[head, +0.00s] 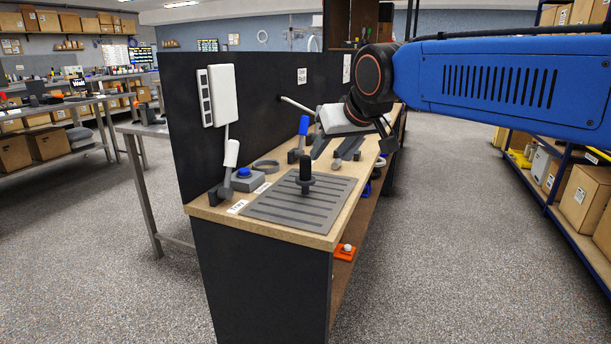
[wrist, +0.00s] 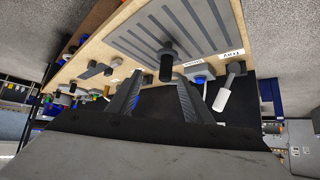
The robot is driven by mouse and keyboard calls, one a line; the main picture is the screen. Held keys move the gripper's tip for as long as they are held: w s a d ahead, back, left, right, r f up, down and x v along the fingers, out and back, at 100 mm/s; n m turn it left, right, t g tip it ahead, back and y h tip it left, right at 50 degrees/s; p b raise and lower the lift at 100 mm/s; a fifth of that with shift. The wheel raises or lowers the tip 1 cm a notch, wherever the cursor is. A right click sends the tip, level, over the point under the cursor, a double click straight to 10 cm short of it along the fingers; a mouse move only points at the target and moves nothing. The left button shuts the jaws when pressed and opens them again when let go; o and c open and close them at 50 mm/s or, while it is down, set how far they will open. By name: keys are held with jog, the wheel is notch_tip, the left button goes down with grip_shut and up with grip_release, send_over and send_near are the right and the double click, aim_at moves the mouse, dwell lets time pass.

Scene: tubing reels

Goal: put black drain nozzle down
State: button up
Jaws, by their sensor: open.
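The black drain nozzle (head: 306,168) stands upright on the grey slotted tray (head: 262,208) at the near end of the bench. It also shows in the wrist view (wrist: 166,66), on the slotted plate just beyond my fingertips. My gripper (head: 350,150) is open and empty.
A white-handled tool (head: 231,154) and a blue-handled one (head: 303,126) stand in grey holders along the black back panel (head: 260,100). A grey box with a blue button (head: 244,174) and a dark ring (head: 265,166) are behind the tray. Open floor lies right of the bench.

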aim_at(301, 171)
jog(key=x, duration=0.6)
jog(key=a+r+x, duration=0.1)
jog(key=x, duration=0.5)
jog(key=a+x, duration=0.1)
jog(key=x, duration=0.5)
jog(key=shift+w+a+r, duration=0.1)
jog(key=shift+w+r, duration=0.15)
grip_shut()
